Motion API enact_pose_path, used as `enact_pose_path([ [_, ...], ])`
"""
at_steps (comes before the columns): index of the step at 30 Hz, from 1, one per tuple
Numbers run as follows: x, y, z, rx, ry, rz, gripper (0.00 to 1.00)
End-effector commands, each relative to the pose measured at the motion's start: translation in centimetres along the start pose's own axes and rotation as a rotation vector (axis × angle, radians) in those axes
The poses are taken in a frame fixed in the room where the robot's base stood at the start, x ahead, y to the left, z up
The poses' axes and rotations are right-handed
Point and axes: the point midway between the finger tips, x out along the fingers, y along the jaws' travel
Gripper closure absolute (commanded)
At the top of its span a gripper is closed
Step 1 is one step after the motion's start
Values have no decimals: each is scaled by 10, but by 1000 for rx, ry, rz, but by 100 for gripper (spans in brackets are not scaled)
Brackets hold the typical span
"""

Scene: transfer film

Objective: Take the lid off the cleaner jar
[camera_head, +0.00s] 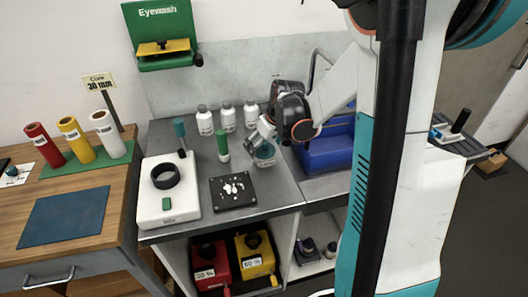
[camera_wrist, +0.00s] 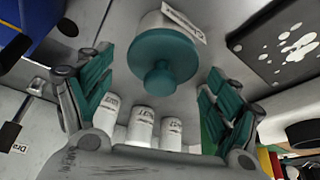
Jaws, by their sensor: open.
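The cleaner jar (camera_wrist: 170,20) is white with a paper label. Its teal lid (camera_wrist: 160,55) has a round knob (camera_wrist: 160,78) that points toward the wrist camera. In the wrist view my gripper (camera_wrist: 160,70) is open, with one teal-padded finger on each side of the lid. Clear space shows between each finger and the lid, and nothing is held.
Several white bottles (camera_head: 228,117) stand behind the jar. A black plate with white flakes (camera_head: 233,190) lies in front, left of a blue bin (camera_head: 326,152). A white device with a black ring (camera_head: 170,205) is farther left.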

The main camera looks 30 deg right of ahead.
Motion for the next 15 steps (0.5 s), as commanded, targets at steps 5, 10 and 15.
enact_pose_path([
  [5, -1, 0, 0, 0, 0, 0, 28],
  [10, -1, 0, 0, 1, 0, 0, 51],
  [15, -1, 0, 0, 1, 0, 0, 51],
])
